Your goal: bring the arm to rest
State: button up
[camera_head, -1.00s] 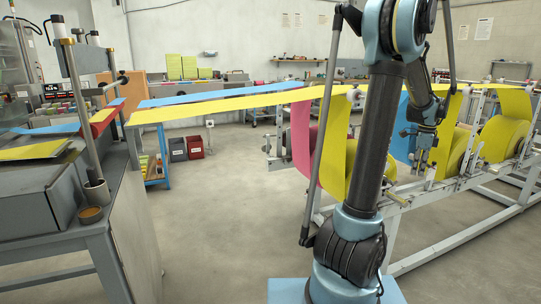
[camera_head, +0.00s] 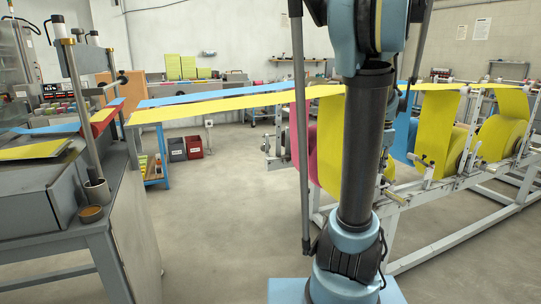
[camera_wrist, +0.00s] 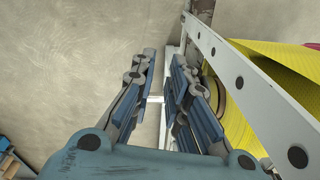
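My gripper (camera_wrist: 160,62) shows in the wrist view with its two blue-grey fingers apart. Nothing is held between them; a white frame bar and the floor show through the gap. In the head view my arm stands upright in front of the roll stand, and its upper part runs out of the top of the picture. My gripper cannot be made out in the head view.
A white roll stand (camera_wrist: 240,75) is close to the right of my fingers, with a yellow roll (camera_wrist: 236,128) behind its rail. Open floor (camera_head: 220,220) lies between.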

jog(key=s+a+f+n, duration=0.5)
jog(key=s+a+n, duration=0.3)
jog(key=s+a, duration=0.1)
jog(key=s+a+f+n+t, duration=0.1)
jog(key=s+a+f+n, duration=0.5)
jog(key=s+a+n, duration=0.2)
jog(key=shift+s+a+t, duration=0.3)
jog(key=shift+s+a, duration=0.65)
jog(key=shift+a, duration=0.6)
